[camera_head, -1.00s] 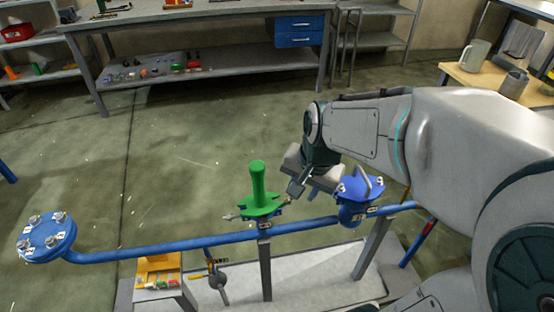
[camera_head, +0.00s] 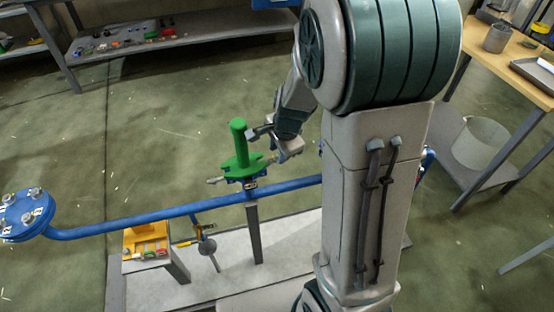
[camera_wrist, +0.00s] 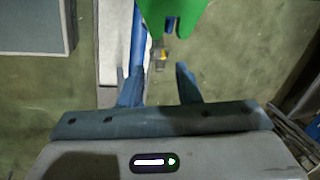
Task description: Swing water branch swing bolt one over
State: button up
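A green cover (camera_head: 241,165) with an upright round handle sits on a branch of the blue pipe (camera_head: 150,217). A small metal swing bolt (camera_head: 215,180) sticks out at its left side. The right side of the cover is close to my gripper (camera_head: 274,143), and details there are small. In the wrist view, the notched green plate (camera_wrist: 185,12) is ahead, with a small metal bolt-like part (camera_wrist: 160,56) with a yellow spot just below the notch. My gripper also shows there (camera_wrist: 159,80), its fingers apart with nothing between them, short of that part.
A blue flange (camera_head: 24,214) with several bolts ends the pipe at left. A yellow block (camera_head: 146,236) stands on a small stand below the pipe. My arm hides the pipe's right part. A wooden table (camera_head: 500,60) is at right.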

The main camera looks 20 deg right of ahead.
aim_at(272, 157)
jog(key=shift+b+x, duration=0.4)
jog(key=shift+x, duration=1.55)
grip_shut()
jog(key=p, duration=0.3)
jog(key=shift+a+r, duration=0.15)
jog(key=shift+r, duration=0.25)
jog(key=shift+h+p, duration=0.4)
jog(key=shift+p, duration=0.25)
jog(key=p, duration=0.3)
jog(key=a+h+p, duration=0.1)
jog(key=p, duration=0.2)
jog(key=shift+s+r, duration=0.1)
jog(key=shift+r, duration=0.1)
jog(key=shift+a+f+h+p, duration=0.1)
jog(key=shift+h+p, duration=0.5)
jog(key=shift+p, duration=0.4)
